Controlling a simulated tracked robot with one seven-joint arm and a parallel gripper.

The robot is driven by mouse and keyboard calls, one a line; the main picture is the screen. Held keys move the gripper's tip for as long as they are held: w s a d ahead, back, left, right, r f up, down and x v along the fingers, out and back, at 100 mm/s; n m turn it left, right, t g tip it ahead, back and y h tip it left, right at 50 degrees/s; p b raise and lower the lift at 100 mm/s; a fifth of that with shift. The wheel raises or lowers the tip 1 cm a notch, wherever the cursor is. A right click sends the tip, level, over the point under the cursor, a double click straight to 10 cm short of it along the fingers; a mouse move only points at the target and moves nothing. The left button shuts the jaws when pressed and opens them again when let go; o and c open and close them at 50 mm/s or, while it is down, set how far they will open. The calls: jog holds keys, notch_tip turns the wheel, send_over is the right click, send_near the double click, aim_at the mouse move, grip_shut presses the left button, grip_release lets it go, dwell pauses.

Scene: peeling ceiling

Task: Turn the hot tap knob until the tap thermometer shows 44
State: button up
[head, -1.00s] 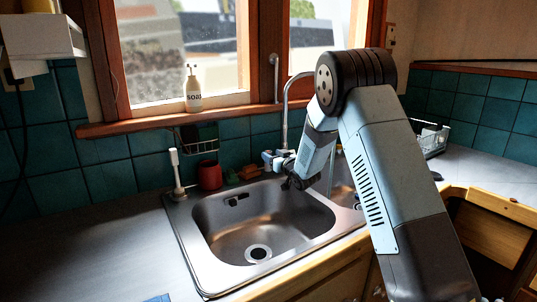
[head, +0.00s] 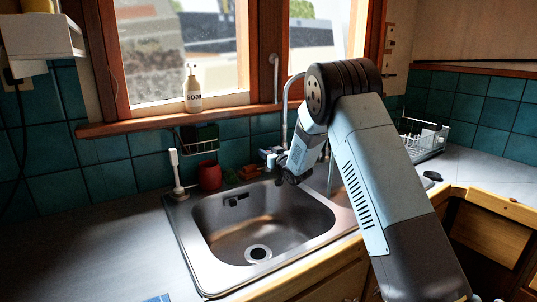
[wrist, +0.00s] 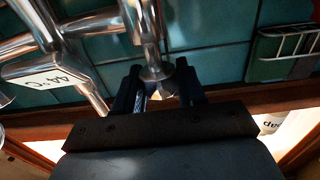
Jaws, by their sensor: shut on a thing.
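The chrome tap stands behind the sink, its tall curved spout (head: 286,115) rising in front of the window frame. In the wrist view, which looks upside down, the hot tap knob (wrist: 157,72) is a round chrome piece on a pipe end. My gripper (wrist: 160,87) is shut on it, one dark finger on each side. The tap thermometer (wrist: 60,80) is a white label on the tap body, upside down, and appears to read 44 °C. In the head view my gripper (head: 285,178) is at the tap; my wrist and arm hide much of it.
The steel sink (head: 215,245) lies below my gripper. A red cup (head: 209,175), a white brush (head: 175,170) and a sponge caddy (head: 198,138) are left of the tap. A soap bottle (head: 192,90) stands on the sill. A dish rack (head: 425,138) is at right.

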jog(key=c, duration=0.4)
jog(key=shift+d, duration=0.1)
jog(key=shift+w+n+g+y, duration=0.1)
jog(key=shift+n+g+y, duration=0.45)
jog(key=shift+y, duration=0.25)
jog(key=shift+n+g+y, duration=0.95)
jog(key=shift+y, duration=0.05)
jog(key=o, duration=1)
jog(key=shift+c, duration=0.2)
